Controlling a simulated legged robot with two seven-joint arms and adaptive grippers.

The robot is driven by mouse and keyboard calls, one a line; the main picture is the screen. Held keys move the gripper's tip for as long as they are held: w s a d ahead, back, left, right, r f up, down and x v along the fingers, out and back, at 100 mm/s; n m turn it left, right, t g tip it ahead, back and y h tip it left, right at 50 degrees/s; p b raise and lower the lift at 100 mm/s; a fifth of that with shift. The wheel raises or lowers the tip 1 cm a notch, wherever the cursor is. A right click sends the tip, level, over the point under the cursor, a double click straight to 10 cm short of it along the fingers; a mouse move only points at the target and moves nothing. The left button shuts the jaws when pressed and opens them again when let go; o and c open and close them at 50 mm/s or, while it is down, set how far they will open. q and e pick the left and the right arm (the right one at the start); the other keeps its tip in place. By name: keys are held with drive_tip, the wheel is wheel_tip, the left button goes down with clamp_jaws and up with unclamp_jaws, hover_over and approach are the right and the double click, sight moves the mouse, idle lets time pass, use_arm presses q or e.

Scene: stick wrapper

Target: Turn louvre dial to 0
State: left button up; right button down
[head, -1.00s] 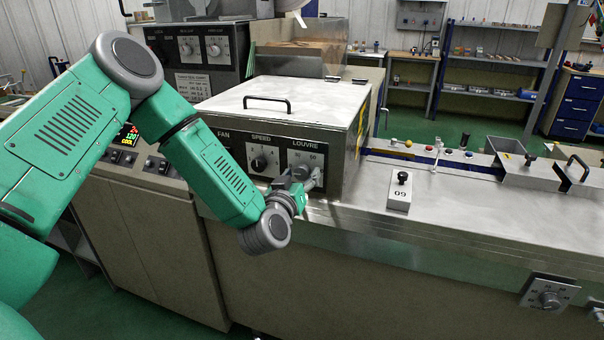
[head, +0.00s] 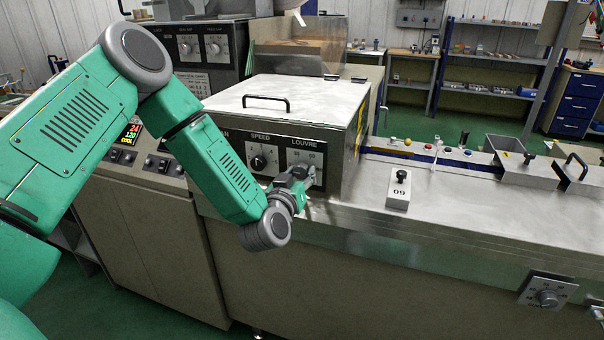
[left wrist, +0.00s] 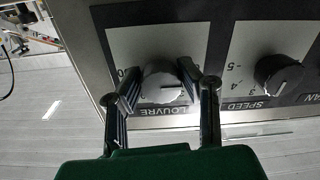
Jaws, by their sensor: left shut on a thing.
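The louvre dial is a grey round knob on a pale square plate at the right of the box's dark front panel. The left gripper (left wrist: 160,92) is shut on the dial, one finger on each side. The dial's pointer mark lies roughly sideways in the wrist view; the number it points to is not clear.
The speed dial (head: 258,162) is a black knob left of the louvre plate. The metal box (head: 310,95) has a black handle (head: 266,102) on its lid. A small switch block marked 60 (head: 398,190) stands on the clear steel counter (head: 450,205) at right.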

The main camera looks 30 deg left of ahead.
use_arm(q)
drive_tip(key=o, duration=1.2)
drive_tip(key=shift+a, duration=0.1)
drive_tip(key=shift+c, duration=0.2)
drive_tip(key=shift+s, duration=0.15)
drive_tip(key=v, duration=1.1)
drive_tip(key=shift+s, duration=0.35)
drive_tip(key=shift+f, duration=0.15)
